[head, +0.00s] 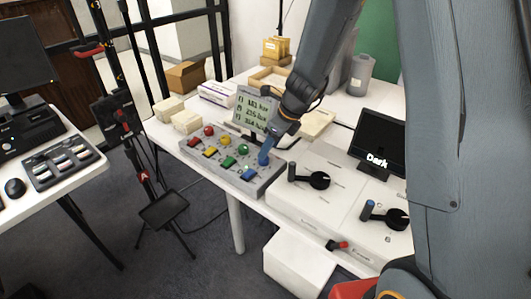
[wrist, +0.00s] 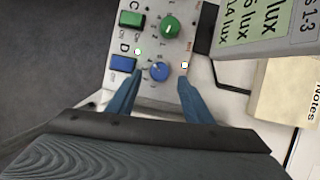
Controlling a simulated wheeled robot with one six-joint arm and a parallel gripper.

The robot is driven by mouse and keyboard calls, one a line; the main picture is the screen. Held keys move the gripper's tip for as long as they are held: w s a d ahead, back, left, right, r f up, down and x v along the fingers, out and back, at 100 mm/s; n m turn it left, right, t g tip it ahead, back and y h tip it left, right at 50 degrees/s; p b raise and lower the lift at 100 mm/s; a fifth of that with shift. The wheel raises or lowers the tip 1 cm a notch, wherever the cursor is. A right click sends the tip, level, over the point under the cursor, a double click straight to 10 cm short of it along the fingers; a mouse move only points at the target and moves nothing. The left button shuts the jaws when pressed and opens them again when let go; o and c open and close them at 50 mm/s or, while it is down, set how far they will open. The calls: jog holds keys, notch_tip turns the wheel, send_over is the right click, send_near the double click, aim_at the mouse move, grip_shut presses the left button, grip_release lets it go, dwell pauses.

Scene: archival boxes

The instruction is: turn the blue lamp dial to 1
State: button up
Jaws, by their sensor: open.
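The blue dial (wrist: 159,71) sits on the grey control panel (wrist: 118,88), beside the blue switch (wrist: 124,62) of row D. A pale pointer line shows on the dial, but the scale marks around it are too small to read. My gripper (wrist: 160,78) is open, with one blue finger on each side of the dial and visible gaps; I cannot tell its height over the panel. In the head view my gripper (head: 264,156) is at the panel's right end, above the blue switch (head: 249,174), and hides the blue dial.
A green dial (wrist: 171,26) and green switch (wrist: 130,19) are close by. The lux display (head: 255,109) stands behind the panel. A white console (head: 325,165) with black handles adjoins on the right. White boxes (head: 187,121) stand behind left.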

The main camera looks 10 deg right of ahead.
jog(key=shift+x, duration=2.3)
jog(key=c, duration=1)
